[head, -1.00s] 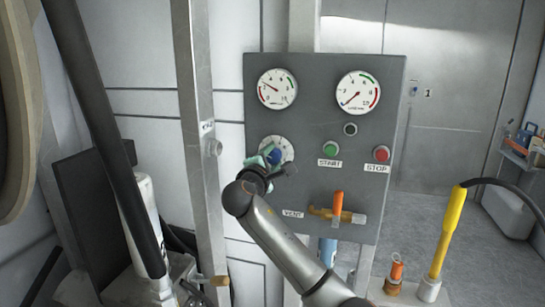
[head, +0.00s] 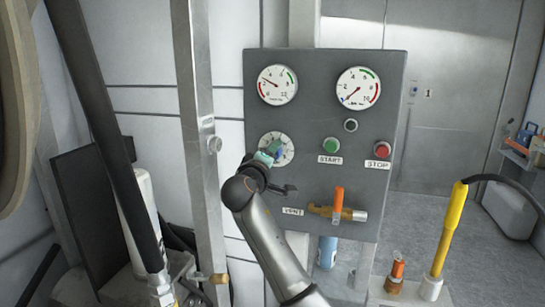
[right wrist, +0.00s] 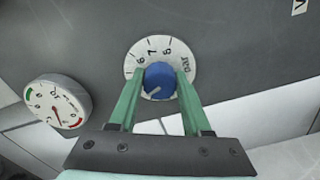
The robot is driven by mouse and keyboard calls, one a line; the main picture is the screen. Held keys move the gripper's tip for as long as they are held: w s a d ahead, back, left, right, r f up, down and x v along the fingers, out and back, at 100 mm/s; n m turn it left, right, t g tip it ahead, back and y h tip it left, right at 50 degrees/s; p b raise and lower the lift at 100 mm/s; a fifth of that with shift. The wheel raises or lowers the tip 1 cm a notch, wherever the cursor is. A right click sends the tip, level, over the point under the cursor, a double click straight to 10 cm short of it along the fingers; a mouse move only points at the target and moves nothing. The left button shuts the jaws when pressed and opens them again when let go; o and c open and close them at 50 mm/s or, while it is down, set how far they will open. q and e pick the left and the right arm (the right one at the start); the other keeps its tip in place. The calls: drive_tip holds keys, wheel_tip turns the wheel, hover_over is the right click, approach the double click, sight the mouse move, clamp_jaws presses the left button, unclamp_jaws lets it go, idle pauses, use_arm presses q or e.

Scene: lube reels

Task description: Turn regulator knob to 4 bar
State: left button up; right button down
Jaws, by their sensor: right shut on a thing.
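The blue regulator knob (right wrist: 159,81) sits at the centre of a round white dial (right wrist: 176,49) with black numbers; 6, 7 and "bar" are readable in the right wrist view. A pale mark on the knob points to the lower left there. My right gripper (right wrist: 158,85) is shut on the knob, one green finger on each side. In the head view the dial (head: 287,145) is on the grey panel's left side, and my right gripper (head: 270,155) partly covers it and the knob. My left gripper is not in view.
The grey panel (head: 325,110) carries a left gauge (head: 277,85), a right gauge (head: 358,88), a green START button (head: 331,145), a red STOP button (head: 381,150) and an orange vent handle (head: 339,201). A metal post (head: 196,120) stands left of the panel.

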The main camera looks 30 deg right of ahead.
idle(0.6)
drive_tip(key=shift+c, duration=1.8)
unclamp_jaws()
drive_tip(key=v, duration=1.2)
drive_tip(key=shift+a, duration=0.3)
drive_tip(key=shift+s+f, duration=0.1)
drive_tip(key=shift+s, duration=0.1)
